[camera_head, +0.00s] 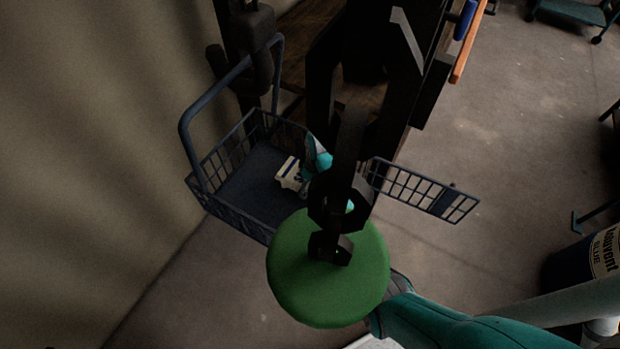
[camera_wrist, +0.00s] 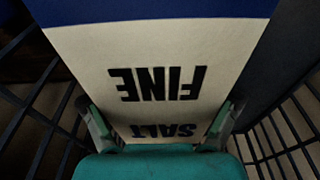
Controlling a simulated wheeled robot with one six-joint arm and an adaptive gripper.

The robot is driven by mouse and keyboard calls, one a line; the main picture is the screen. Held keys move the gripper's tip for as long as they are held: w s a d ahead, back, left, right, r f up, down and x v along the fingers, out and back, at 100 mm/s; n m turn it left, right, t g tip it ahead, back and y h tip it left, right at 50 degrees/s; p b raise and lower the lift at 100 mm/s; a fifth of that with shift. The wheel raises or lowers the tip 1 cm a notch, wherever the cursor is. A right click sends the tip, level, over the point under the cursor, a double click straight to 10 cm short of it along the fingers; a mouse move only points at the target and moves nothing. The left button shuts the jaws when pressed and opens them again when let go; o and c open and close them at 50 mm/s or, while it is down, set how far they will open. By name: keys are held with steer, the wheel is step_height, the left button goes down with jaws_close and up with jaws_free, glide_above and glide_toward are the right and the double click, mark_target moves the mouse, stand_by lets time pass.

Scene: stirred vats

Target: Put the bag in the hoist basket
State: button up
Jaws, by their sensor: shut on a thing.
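The bag is white with a blue band and the words FINE SALT, upside down in the wrist view (camera_wrist: 155,50). My gripper (camera_wrist: 160,125) is shut on it, with a finger at each side. In the head view a small part of the bag (camera_head: 289,173) shows inside the dark blue hoist basket (camera_head: 228,225), over its floor. I cannot tell whether the bag touches the floor. Basket bars also show on both sides of the bag in the wrist view (camera_wrist: 285,135). My gripper in the head view is mostly hidden by a dark chain and a green disc.
The basket's barred gate (camera_head: 425,190) stands open to the right. A hoop handle (camera_head: 185,125) rises over the basket's left side. The green disc (camera_head: 325,285) on dark links (camera_head: 345,180) is in the foreground. A wall is on the left; the right floor is mostly clear.

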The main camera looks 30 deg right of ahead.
steer(key=shift+f, duration=0.45)
steer(key=o, duration=1.6)
steer(key=shift+f, duration=0.2)
steer(key=shift+c, duration=0.2)
steer(key=shift+r, duration=0.1)
steer(key=r, duration=0.4)
steer(key=s+r, duration=0.1)
steer(key=r, duration=0.3)
steer(key=d+r, duration=0.1)
steer(key=r, duration=0.3)
steer(key=shift+s, duration=0.3)
